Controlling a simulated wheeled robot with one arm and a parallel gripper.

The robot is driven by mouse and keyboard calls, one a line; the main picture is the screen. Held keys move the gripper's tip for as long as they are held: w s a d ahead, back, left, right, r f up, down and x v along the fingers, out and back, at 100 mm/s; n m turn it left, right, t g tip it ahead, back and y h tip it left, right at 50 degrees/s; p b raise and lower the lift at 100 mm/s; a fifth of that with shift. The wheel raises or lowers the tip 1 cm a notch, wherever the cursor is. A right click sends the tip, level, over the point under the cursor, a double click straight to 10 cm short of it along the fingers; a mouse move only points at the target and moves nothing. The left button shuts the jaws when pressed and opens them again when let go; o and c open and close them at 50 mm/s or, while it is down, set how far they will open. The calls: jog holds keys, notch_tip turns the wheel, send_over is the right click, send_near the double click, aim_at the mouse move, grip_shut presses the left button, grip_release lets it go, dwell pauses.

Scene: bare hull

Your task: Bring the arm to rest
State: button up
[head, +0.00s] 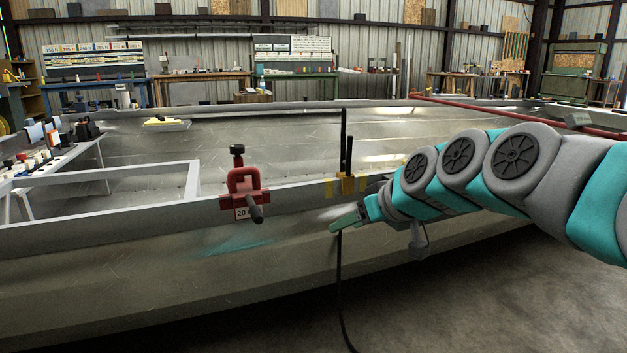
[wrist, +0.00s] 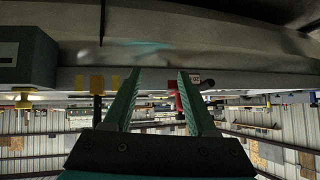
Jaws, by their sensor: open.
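My arm, teal and grey, reaches in from the right in the head view. My gripper (head: 345,221) is close to the hull's (head: 120,275) near side, just below its top edge. In the wrist view my gripper (wrist: 160,95) shows two green fingers spread apart with nothing between them. The wrist picture appears upside down. I cannot tell whether the fingertips touch the hull.
A red clamp (head: 243,188) with a "20" tag grips the hull's edge left of my gripper. A black upright piece with a yellow base (head: 347,186) sits on the edge, near my gripper. A dark cable (head: 340,290) hangs down the hull. Workbenches (head: 200,78) line the back wall. The floor (head: 480,300) at lower right is clear.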

jog(key=s+d+f+m+g+h, duration=0.25)
jog(key=s+f, duration=0.45)
jog(key=s, duration=0.5)
jog(key=s+d+f+m+g+h, duration=0.1)
jog(key=s+d+f+g+h, duration=0.2)
jog(key=s+f, duration=0.7)
jog(key=s+d+f+m+g+h, duration=0.15)
jog(key=s+f+g, duration=0.35)
jog(key=s, duration=1)
notch_tip(320, 180, up, 14)
jog(key=y+p, duration=0.1)
jog(key=p, duration=1.2)
jog(key=shift+w+d+m+p, duration=0.2)
jog(key=shift+d+m+p, duration=0.1)
jog(key=shift+d, duration=0.1)
jog(key=shift+r+t, duration=0.1)
jog(key=shift+t, duration=0.15)
jog(key=shift+c, duration=0.6)
jog(key=shift+d, duration=0.15)
